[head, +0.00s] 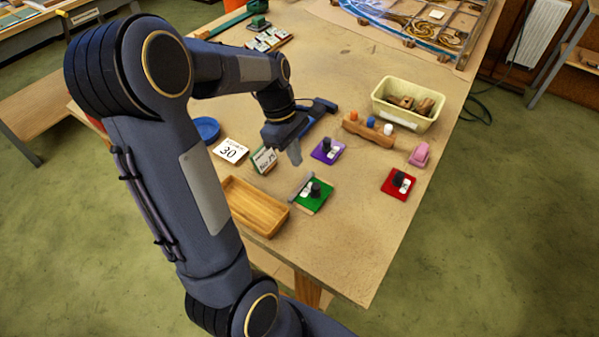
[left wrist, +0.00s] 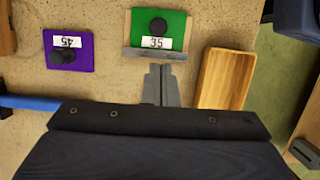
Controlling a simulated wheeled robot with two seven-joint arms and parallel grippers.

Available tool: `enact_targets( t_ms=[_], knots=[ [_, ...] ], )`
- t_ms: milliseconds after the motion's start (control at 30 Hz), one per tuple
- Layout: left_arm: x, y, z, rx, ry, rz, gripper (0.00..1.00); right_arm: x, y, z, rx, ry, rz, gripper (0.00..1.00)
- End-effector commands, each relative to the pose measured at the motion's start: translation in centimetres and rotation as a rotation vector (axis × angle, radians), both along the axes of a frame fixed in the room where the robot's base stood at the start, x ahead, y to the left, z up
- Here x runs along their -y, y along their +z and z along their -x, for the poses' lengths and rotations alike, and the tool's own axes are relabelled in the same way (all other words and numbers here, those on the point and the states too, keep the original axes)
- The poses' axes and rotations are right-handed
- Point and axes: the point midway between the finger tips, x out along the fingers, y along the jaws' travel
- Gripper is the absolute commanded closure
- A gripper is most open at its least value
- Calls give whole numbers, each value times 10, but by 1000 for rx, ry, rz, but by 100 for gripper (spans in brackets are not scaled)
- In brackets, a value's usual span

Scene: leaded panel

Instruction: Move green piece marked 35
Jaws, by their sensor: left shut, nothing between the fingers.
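The green piece marked 35 (head: 318,199) lies flat on the table in the head view, with a black knob and a grey strip along one edge. In the left wrist view the green piece (left wrist: 172,27) is at the top middle, its label reading 35. My left gripper (head: 295,158) is shut and empty, above the table between the green piece and the purple piece (head: 327,150). In the left wrist view its closed fingertips (left wrist: 160,68) point toward the green piece's grey-strip edge. Contact between them cannot be told. My right gripper is not in view.
A wooden tray (head: 254,208) lies left of the green piece. A red piece (head: 398,184), a pink object (head: 420,155), a wooden block with coloured pegs (head: 368,131) and a cream bin (head: 381,92) stand to the right. A card marked 30 (head: 230,150) lies left. The front right tabletop is clear.

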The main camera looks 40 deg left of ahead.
Motion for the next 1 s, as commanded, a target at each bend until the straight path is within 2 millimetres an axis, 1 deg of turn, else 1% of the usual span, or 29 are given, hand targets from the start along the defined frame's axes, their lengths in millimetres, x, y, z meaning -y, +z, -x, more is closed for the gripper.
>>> enact_targets(
  t_ms=[300,500,700,1000],
  knots=[
    [17,-53,0,-4,-2,2,100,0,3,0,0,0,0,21],
    [25,-79,-1,-1,-3,2,100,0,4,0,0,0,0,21],
    [27,-88,-2,2,-3,1,100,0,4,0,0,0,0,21],
    [28,-88,-2,3,-3,1,100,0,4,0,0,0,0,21]
  ],
)
